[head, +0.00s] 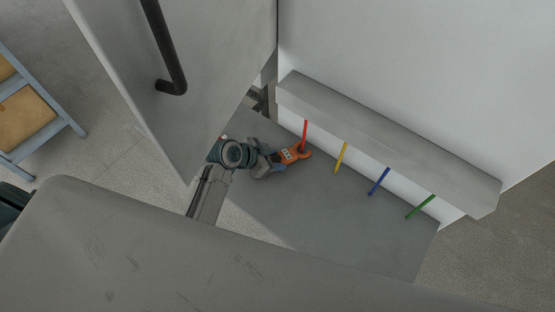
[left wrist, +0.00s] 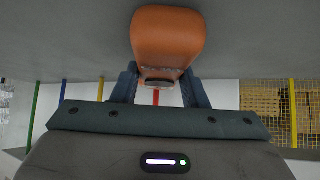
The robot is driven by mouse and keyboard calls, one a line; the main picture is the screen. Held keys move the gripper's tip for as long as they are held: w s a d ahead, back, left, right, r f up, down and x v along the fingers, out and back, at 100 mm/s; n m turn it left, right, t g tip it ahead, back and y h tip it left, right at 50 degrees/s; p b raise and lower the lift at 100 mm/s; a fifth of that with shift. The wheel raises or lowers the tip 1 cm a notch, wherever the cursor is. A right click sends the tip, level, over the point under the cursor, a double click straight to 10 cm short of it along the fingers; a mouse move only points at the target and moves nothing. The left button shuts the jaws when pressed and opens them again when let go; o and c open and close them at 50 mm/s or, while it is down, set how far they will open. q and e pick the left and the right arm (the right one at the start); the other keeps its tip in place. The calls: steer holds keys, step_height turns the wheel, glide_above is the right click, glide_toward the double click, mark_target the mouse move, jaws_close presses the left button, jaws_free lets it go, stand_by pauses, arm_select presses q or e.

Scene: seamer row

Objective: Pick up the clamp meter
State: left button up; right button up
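The clamp meter (head: 293,155) is orange with a grey face and lies on the grey surface below the coloured rods. My left gripper (head: 268,161) reaches to its left end in the head view. In the left wrist view the orange meter (left wrist: 168,38) is straight ahead, with its near end between the two fingers of my left gripper (left wrist: 160,82). The fingers are apart, one on each side of that end. I cannot tell whether they press on it. My right gripper is not in view.
The grey surface (head: 340,220) in front is clear.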

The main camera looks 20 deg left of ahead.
arm_select(q)
steer(key=shift+c, duration=1.2)
